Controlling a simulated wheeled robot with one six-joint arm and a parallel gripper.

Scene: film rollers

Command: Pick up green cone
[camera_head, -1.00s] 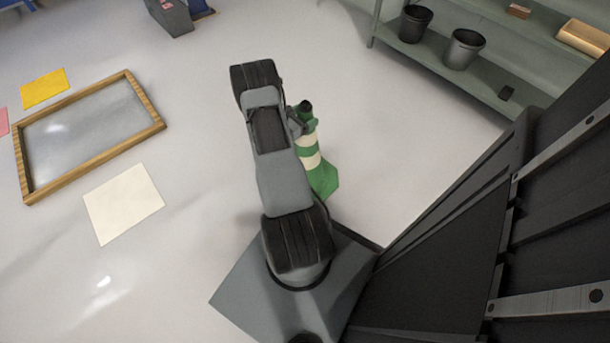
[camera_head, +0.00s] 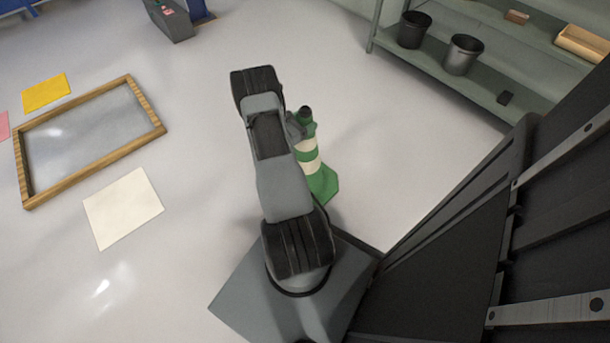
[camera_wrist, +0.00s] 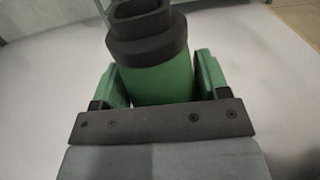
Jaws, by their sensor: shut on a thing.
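The green cone (camera_head: 309,156) has cream bands, a black top and a green base. In the head view it stands just right of my arm, which hides part of its left side. In the wrist view its green upper part (camera_wrist: 163,82) and black top sit between the two green finger pads of my gripper (camera_wrist: 160,82). My gripper is shut on the cone just below the black top. I cannot tell whether the base touches the floor.
A wood-framed panel (camera_head: 160,128) lies on the floor at left, with a yellow sheet (camera_head: 46,92) and a cream sheet (camera_head: 123,208) near it. A shelf (camera_head: 425,62) with dark buckets stands at upper right. Floor between cone and shelf is clear.

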